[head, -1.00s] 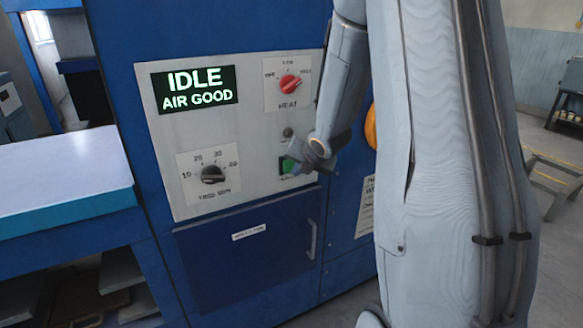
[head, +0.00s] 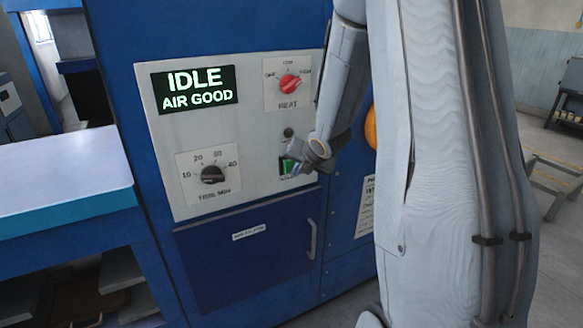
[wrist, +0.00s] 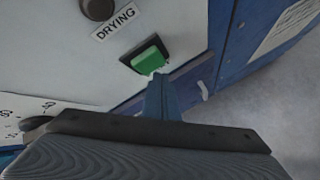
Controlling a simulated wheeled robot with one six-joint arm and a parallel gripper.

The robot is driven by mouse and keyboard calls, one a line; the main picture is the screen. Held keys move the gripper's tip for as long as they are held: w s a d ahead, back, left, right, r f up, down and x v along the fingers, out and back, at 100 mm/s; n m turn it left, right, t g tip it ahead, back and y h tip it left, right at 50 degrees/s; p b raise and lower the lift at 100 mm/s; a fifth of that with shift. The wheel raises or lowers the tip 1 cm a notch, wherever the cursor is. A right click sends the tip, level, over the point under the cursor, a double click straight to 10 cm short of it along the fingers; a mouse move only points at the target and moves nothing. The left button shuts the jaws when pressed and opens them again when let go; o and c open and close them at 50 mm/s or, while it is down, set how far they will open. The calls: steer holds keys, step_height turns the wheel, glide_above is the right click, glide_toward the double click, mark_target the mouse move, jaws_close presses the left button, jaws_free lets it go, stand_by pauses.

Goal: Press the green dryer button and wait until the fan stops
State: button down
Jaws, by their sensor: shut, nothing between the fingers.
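The green dryer button (head: 285,166) is on the right of the pale control panel (head: 250,130), partly hidden by my gripper (head: 292,158) in the head view. The green button (wrist: 148,59) also shows in the wrist view, under a label reading DRYING. My gripper (wrist: 157,82) is shut and empty, its tips at the lower edge of the button; I cannot tell whether they touch it. The display (head: 195,90) reads IDLE, AIR GOOD. The fan is not in view.
A red heat knob (head: 290,82) is above the button, and a black time knob (head: 212,174) is to its left. A dark lamp (head: 288,132) sits just above the button. A white-topped bench (head: 60,175) stands at left.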

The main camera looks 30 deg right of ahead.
steer(key=shift+w, duration=0.1)
steer(key=shift+w, duration=0.3)
steer(key=shift+w, duration=0.5)
stand_by(0.9)
steer(key=shift+s, duration=0.15)
stand_by(0.3)
steer(key=shift+s+b, duration=0.5)
steer(key=shift+s, duration=0.25)
steer(key=shift+s+b, duration=0.55)
steer(key=shift+s, duration=2)
